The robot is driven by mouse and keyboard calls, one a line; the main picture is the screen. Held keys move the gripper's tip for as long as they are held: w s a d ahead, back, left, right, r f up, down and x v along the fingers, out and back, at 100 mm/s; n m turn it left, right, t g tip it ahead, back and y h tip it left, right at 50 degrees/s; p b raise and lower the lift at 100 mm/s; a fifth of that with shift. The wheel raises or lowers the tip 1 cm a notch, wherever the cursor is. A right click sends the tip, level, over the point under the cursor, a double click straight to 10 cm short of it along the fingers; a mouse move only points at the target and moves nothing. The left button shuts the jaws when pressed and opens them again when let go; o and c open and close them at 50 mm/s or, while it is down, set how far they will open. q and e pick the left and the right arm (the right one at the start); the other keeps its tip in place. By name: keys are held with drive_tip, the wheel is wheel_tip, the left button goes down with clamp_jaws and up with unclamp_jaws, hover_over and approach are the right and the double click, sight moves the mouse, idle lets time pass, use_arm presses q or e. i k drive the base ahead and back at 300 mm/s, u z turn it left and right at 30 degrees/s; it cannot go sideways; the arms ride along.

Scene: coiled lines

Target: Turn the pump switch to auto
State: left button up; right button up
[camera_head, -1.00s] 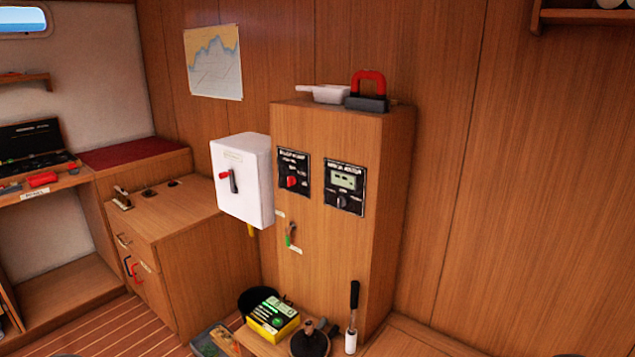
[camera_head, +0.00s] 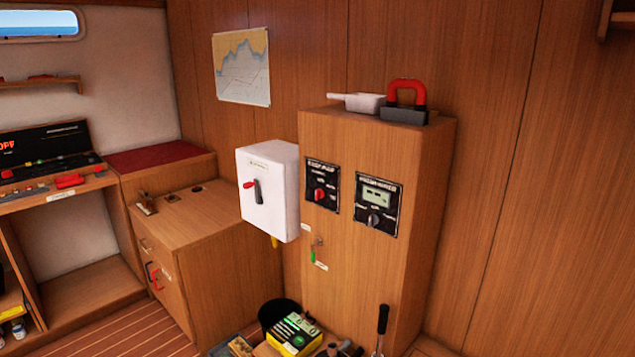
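A black switch panel (camera_head: 322,185) with a red knob (camera_head: 319,195) is set in the front of a tall wooden cabinet (camera_head: 345,260). Its heading seems to read as a pump label, but the small lettering is too blurred to read for sure. I cannot tell which mark the knob points to. To its right is a second black panel (camera_head: 377,204) with a small display and a dark knob (camera_head: 374,220). Neither of my grippers shows in the head view.
A white box (camera_head: 268,190) with a red-tipped lever juts out left of the panels. A white scoop and a red-handled block (camera_head: 405,103) lie on the cabinet top. A black bucket, a yellow-green box (camera_head: 294,335) and an upright black handle (camera_head: 382,325) stand below.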

sight(319, 193)
drive_tip(key=u, duration=0.05)
drive_tip(key=i, duration=0.55)
drive_tip(key=z, duration=0.15)
drive_tip(key=k, duration=1.25)
drive_tip(key=u, duration=0.5)
drive_tip(key=i, duration=1.8)
drive_tip(key=z, duration=0.2)
